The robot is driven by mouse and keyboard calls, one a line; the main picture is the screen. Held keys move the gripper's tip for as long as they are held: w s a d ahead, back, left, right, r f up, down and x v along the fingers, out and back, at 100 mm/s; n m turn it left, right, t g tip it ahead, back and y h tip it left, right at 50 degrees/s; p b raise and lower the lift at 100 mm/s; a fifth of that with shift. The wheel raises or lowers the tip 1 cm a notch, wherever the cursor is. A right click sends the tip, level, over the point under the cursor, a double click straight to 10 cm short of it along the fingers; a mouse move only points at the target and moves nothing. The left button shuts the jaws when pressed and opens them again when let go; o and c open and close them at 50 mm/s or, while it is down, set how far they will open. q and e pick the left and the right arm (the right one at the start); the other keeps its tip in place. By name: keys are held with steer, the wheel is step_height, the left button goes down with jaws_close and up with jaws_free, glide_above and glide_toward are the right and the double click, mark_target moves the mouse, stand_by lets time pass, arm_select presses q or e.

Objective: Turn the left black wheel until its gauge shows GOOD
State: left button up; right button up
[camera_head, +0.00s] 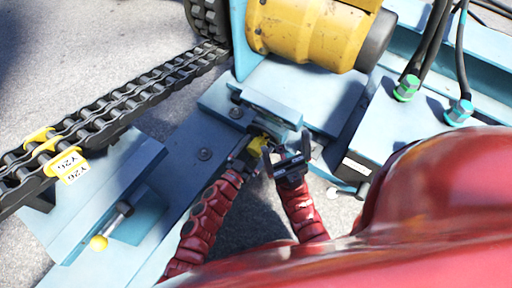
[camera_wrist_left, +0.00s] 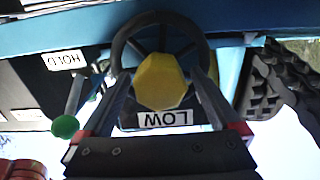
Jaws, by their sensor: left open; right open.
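In the left wrist view a black spoked wheel (camera_wrist_left: 204,45) with a yellow faceted hub (camera_wrist_left: 162,82) faces my left gripper (camera_wrist_left: 160,75). The gripper's open fingers are on either side of the hub, with their tips near the wheel's rim; contact cannot be told. A white gauge plate (camera_wrist_left: 165,118) reads LOW, upside down in the picture. In the head view my left gripper (camera_head: 252,157) is by a small yellow part (camera_head: 258,145) under the blue frame's edge; the wheel cannot be made out there. My right gripper (camera_head: 288,160) is open and empty just to its right.
A green-knobbed lever (camera_wrist_left: 66,126) and a HOLD label (camera_wrist_left: 64,60) are left of the wheel.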

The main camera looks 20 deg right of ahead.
arm_select(q)
jaws_close()
stand_by(0.4)
steer(key=shift+m, duration=0.4)
steer(key=m, duration=0.2)
steer(key=shift+s+m, duration=0.1)
steer(key=shift+m, duration=0.2)
steer(key=shift+f+m+b, duration=0.1)
steer(key=shift+m+b, duration=0.2)
steer(key=shift+m, duration=2)
jaws_free()
